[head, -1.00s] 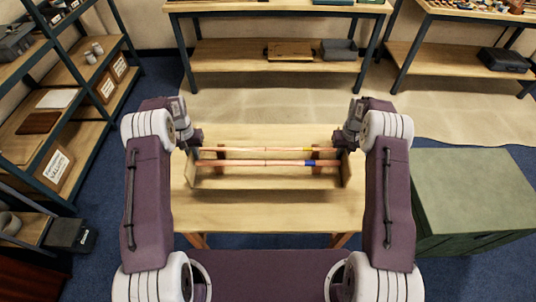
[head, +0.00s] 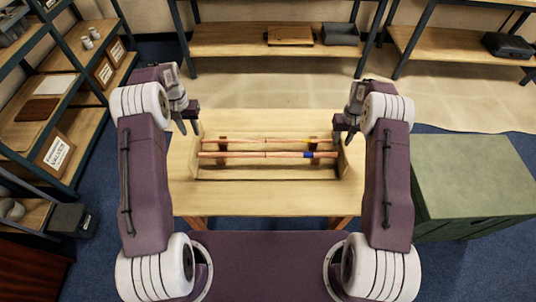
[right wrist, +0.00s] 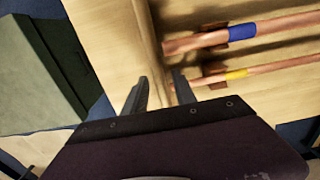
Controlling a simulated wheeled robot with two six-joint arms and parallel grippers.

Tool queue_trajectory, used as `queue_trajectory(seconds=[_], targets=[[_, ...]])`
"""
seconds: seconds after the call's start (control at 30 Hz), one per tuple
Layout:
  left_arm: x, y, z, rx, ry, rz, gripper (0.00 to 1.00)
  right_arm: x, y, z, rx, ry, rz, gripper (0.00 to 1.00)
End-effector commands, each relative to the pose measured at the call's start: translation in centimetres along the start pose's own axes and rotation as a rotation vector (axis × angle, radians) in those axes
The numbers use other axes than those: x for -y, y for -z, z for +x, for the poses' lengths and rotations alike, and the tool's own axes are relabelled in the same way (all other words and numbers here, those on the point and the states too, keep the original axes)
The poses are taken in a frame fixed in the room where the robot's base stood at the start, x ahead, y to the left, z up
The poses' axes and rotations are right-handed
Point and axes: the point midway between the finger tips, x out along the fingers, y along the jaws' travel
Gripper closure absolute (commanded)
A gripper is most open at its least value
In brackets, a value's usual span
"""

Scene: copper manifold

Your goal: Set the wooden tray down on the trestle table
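The wooden tray (head: 250,174) sits on the trestle table (head: 225,200), apparently flat, with table top showing around it. It carries copper pipes, one with a blue band (head: 308,155) and one with a yellow band (right wrist: 237,74), on dark brown supports. My left gripper (head: 187,127) is open and empty, just outside and above the tray's left end wall. My right gripper (right wrist: 162,88) is open at the right end wall, one finger on each side of it with visible gaps. The tray's underside is hidden.
A green cabinet (head: 470,180) stands close to the table's right side. A shelf rack (head: 75,110) with boxes is on the left. Workbenches with lower shelves (head: 230,40) stand at the back. Bare table top shows in front of the tray.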

Motion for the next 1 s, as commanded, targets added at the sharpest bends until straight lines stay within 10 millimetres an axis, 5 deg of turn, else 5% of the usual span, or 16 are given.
queue_trajectory(seconds=[0.23,0.57,1.0], targets=[[0.0,0.1,-5.2,-0.001,0.000,0.000,0.67,0.0,0.0,0.0,0.000,0.000,0.000,0.67],[0.0,0.0,-6.3,0.002,0.000,0.000,0.67,0.0,0.1,-0.6,-0.002,0.000,0.000,0.67],[0.0,0.0,-6.2,0.002,0.000,0.000,0.67,0.0,0.1,-10.4,-0.002,-0.001,0.000,0.67]])
